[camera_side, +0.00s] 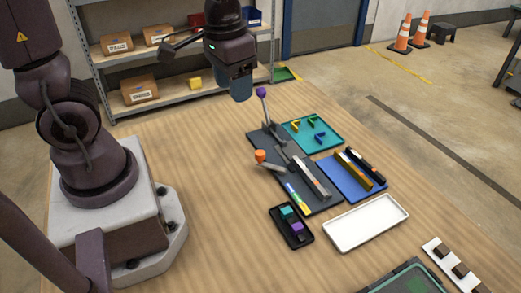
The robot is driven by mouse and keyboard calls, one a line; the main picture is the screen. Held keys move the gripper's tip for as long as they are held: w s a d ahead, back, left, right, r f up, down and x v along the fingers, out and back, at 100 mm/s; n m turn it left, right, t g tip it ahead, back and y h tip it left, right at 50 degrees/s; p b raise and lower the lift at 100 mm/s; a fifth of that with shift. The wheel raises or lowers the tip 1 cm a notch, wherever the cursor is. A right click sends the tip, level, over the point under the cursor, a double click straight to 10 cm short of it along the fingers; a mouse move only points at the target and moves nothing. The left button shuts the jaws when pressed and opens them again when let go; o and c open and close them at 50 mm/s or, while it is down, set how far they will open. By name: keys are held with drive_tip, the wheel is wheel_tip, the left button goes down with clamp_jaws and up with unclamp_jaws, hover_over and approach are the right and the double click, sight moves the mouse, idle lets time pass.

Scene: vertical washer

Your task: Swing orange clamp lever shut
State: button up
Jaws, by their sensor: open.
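The orange clamp lever (260,156) has an orange knob on a grey arm. It leans out to the left, low over the left edge of the dark fixture plate (322,205). A second lever with a purple knob (262,92) stands nearly upright at the back of the fixture. My gripper (241,97) is in the air behind and left of the purple knob, well above the table and apart from both levers. Its jaws are open and look empty, though the fingertips are small and hard to make out.
A teal tray (335,143) with small coloured pieces and a blue tray (345,190) with bars lie right of the fixture. A black tray (304,240) with coloured blocks and an empty white tray (366,222) lie in front. Bare table extends left of the orange knob.

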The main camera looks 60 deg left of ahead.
drive_tip(key=g, duration=0.2)
hover_over(260, 152)
drive_tip(key=s, duration=0.3)
wheel_tip(260, 152, down, 7)
drive_tip(key=w+f+t, duration=0.1)
drive_tip(key=w+f, duration=0.1)
drive_tip(key=w, duration=0.1)
drive_tip(key=shift+n, duration=0.4)
wheel_tip(260, 152, down, 12)
drive_tip(key=shift+f, duration=0.2)
clamp_jaws()
